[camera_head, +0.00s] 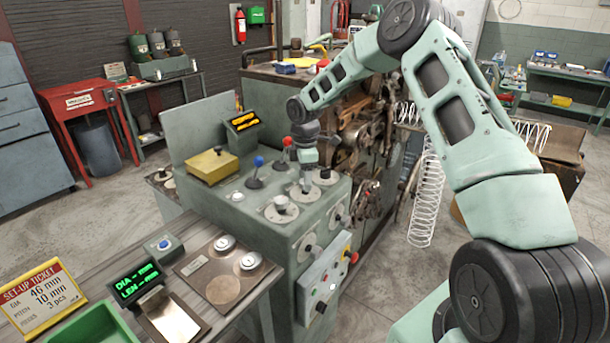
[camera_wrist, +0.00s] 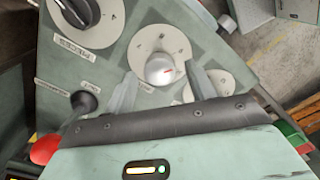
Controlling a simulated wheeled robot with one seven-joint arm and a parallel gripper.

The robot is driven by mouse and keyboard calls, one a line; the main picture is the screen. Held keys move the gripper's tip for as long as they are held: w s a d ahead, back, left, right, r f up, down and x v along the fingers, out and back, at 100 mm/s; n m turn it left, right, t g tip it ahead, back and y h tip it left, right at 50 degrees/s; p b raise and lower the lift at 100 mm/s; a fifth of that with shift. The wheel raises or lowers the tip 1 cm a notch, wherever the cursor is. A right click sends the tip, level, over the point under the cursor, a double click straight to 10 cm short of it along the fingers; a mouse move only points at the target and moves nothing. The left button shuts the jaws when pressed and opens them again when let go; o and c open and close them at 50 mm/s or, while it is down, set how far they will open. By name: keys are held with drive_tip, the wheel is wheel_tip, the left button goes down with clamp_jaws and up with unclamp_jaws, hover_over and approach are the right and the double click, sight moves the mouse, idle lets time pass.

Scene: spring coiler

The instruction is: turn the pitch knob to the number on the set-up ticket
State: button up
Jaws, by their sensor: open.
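The set-up ticket (camera_head: 38,297) stands at the lower left in the head view and reads dia 46 mm, pitch 10 mm, 3 pcs. My gripper (camera_head: 304,184) points down over a round dial on the sloping grey-green control panel (camera_head: 250,210). My open gripper (camera_wrist: 165,76) has one finger on each side of this knob; contact is not clear. The dial's numbers and the panel labels are too small to read, so I cannot confirm which is the pitch knob.
A red-balled lever (camera_head: 287,147) and a blue-balled lever (camera_head: 257,165) stand close behind my gripper. Another knob (camera_head: 281,203) is on the panel to the front left. A yellow box (camera_head: 212,165) lies farther left. The coiling machine (camera_head: 355,130) stands behind.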

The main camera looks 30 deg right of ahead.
drive_tip(key=shift+f, duration=0.35)
drive_tip(key=c, duration=1)
drive_tip(key=m+b, duration=0.2)
drive_tip(key=m, duration=0.4)
drive_tip(key=shift+m+b, duration=0.3)
drive_tip(key=shift+b, duration=0.05)
drive_tip(key=m+b, duration=0.1)
drive_tip(key=m, duration=0.4)
drive_tip(key=shift+m, duration=0.3)
